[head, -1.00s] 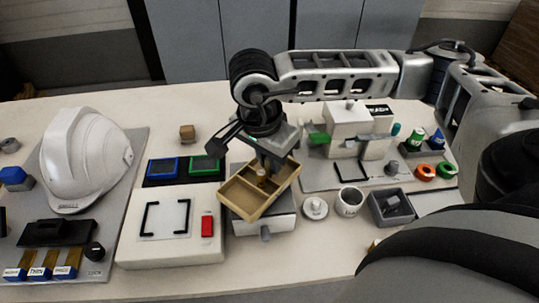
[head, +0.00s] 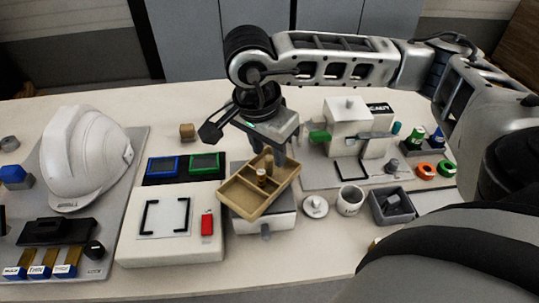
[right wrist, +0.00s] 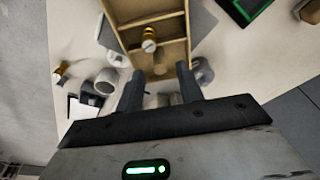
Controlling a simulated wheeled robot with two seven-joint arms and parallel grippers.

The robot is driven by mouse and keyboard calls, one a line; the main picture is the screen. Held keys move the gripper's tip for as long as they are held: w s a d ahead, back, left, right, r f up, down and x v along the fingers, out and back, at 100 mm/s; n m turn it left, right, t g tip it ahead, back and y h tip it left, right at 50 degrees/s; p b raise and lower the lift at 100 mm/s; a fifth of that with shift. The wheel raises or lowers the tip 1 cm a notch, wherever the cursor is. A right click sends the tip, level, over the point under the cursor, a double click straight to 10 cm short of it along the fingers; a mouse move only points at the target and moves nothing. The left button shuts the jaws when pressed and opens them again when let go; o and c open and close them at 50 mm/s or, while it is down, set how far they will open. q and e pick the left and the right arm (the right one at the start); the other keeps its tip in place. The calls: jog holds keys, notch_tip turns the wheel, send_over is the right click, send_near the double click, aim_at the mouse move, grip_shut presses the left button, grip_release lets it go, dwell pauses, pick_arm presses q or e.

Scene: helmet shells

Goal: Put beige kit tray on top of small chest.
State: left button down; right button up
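The beige kit tray (head: 240,205), a shallow divided box with small brass-coloured and wooden pieces in it, lies on top of the small chest (head: 280,222). The tray is turned at an angle to the chest, and its lower-left corner reaches past the chest's edge. The chest is grey with a pale drawer front and a round knob. My right gripper (head: 266,151) is just above the tray's far side. My left gripper is out of view.
A white case (head: 170,250) and blue and green bins (head: 185,168) stand left of the chest. A round lid (head: 315,207), a white cup (head: 350,200) and a grey box (head: 391,206) stand to its right. A white helmet (head: 85,155) is at far left.

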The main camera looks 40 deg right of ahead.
notch_tip(320, 180, up, 9)
jog(key=a, duration=0.1)
jog(key=shift+s+a, duration=0.2)
jog(key=shift+a, duration=0.1)
dwell(0.4)
